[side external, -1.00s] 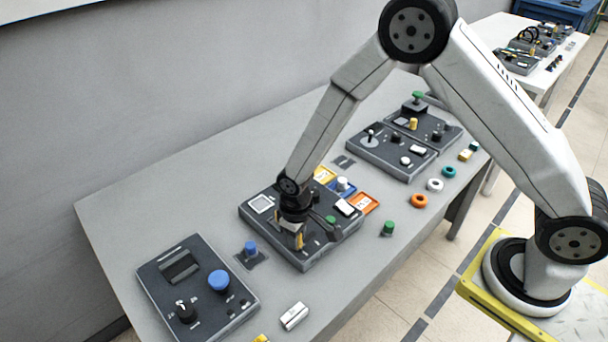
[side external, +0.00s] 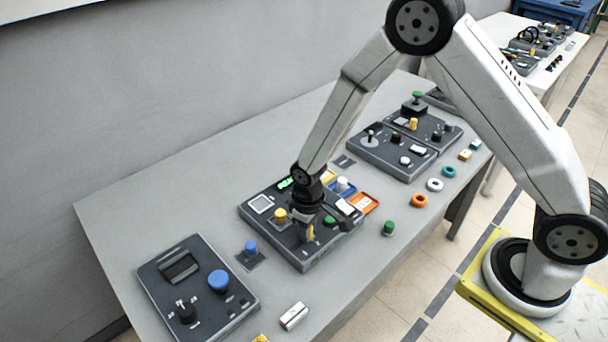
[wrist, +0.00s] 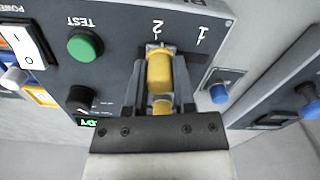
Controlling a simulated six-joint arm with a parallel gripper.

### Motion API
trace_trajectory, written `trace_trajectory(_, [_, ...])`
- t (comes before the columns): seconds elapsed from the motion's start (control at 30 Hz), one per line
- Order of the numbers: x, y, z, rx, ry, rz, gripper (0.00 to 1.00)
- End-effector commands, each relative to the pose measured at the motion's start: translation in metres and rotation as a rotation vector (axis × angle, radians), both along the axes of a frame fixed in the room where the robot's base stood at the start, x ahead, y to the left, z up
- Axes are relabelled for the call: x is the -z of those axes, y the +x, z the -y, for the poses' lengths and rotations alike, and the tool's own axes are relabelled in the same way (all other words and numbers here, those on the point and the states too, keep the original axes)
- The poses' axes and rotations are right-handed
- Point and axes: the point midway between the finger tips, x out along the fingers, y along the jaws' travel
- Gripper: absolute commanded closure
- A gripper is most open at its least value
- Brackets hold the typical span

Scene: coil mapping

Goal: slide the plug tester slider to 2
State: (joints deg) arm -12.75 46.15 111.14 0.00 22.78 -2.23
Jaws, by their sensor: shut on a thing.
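The dark plug tester (side external: 300,262) lies on the grey table in the side external view. Its yellow slider (wrist: 158,72) lines up with the mark 2 in the wrist view, with mark 1 to the right. My gripper (wrist: 160,98) is shut on the slider, with a dark finger on each side of it. In the side external view my gripper (side external: 308,228) points down at the tester's front part, with yellow showing at its fingertips. A yellow knob (side external: 280,215) stands to its left. The slider's base and slot are largely hidden.
The green TEST button (wrist: 85,45) and a black knob (wrist: 80,97) sit left of my gripper. A green display (side external: 285,183) is lit. A blue knob (side external: 250,247) and a panel with a blue button (side external: 218,280) stand to the left.

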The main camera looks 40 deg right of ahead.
Motion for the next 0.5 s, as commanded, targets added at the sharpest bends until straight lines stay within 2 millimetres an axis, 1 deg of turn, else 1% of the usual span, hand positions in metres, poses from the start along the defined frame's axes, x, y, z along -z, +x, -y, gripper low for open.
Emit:
trace_trajectory(0.03, [-0.0013, 0.0016, 0.0058, 0.003, 0.001, 0.004, 1.0])
trace_trajectory(0.1, [-0.0013, 0.0014, 0.0095, 0.002, 0.001, 0.004, 1.0])
trace_trajectory(0.37, [-0.0013, 0.0013, 0.012, 0.001, 0.0, 0.004, 1.0])
trace_trajectory(0.4, [-0.0013, 0.0014, 0.0122, 0.001, -0.001, 0.004, 0.65])
trace_trajectory(0.47, [-0.0013, 0.0013, 0.0122, 0.001, -0.001, 0.003, 0.46])
trace_trajectory(0.5, [-0.0011, 0.0011, 0.012, 0.001, 0.0, 0.003, 0.33])
